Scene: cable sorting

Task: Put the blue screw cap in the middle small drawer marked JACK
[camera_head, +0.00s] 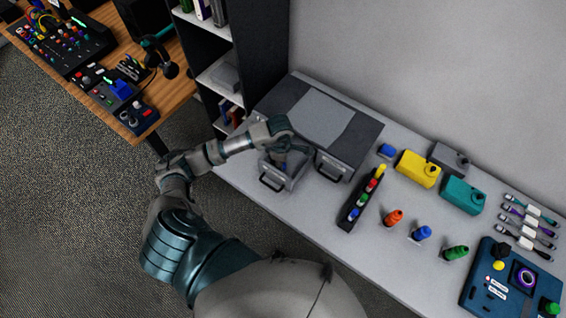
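A grey drawer unit (351,146) stands at the back of the white table, with one small drawer (289,184) pulled open at its left front. My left gripper (284,158) points down over this open drawer. A small bluish patch shows at its fingertips, too small to tell whether it is a held cap or part of the gripper. A blue capped piece (422,233) stands on the table between an orange one and a green one. I cannot read any JACK mark. My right gripper is out of view.
A black rack (352,212) of coloured caps, including a blue one, stands right of the drawers.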

